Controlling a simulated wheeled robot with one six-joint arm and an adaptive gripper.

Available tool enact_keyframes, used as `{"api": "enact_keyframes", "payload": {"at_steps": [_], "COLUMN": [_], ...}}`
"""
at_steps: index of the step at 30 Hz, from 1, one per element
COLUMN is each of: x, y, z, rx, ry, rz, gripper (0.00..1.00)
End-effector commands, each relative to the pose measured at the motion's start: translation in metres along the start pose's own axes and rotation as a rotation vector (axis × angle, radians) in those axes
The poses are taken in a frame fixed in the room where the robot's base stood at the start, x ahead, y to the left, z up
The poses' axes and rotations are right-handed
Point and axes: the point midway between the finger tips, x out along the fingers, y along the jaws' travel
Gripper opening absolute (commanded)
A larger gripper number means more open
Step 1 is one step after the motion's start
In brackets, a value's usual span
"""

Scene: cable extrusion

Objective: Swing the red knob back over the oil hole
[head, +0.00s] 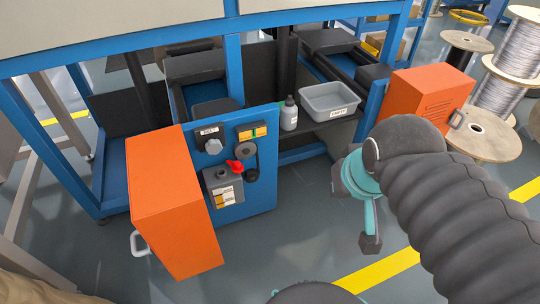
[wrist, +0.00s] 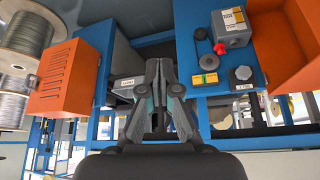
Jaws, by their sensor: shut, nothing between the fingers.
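The red knob (head: 235,166) sits at the upper edge of a small grey box (head: 226,189) on the blue panel (head: 262,190). In the wrist view, which is turned over, the red knob (wrist: 219,48) shows beside the grey box (wrist: 231,26). I cannot make out the oil hole in either view. My gripper (wrist: 160,66) is shut and empty, its fingers together in the middle of the wrist view. It is apart from the knob, out to the right of the panel in the head view.
An orange door (head: 170,205) stands open left of the panel. A grey hex knob (head: 213,146), yellow buttons (head: 252,131) and a dark wheel (head: 246,150) surround the red knob. A bottle (head: 289,115) and grey bin (head: 329,101) stand on the shelf. Floor before the panel is clear.

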Motion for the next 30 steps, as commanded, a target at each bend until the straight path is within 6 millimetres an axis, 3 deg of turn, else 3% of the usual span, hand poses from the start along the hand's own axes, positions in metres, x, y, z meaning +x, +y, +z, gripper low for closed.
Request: {"api": "enact_keyframes", "payload": {"at_steps": [14,20,30], "x": [0.006,0.023,0.069], "y": [-0.004,-0.017,-0.040], "z": [-0.009,-0.032,-0.079], "rx": [0.056,0.214,0.511], "ry": [-0.069,-0.248,-0.586], "rz": [-0.027,-0.098,-0.233], "gripper": [0.00,0.00,0.00]}}
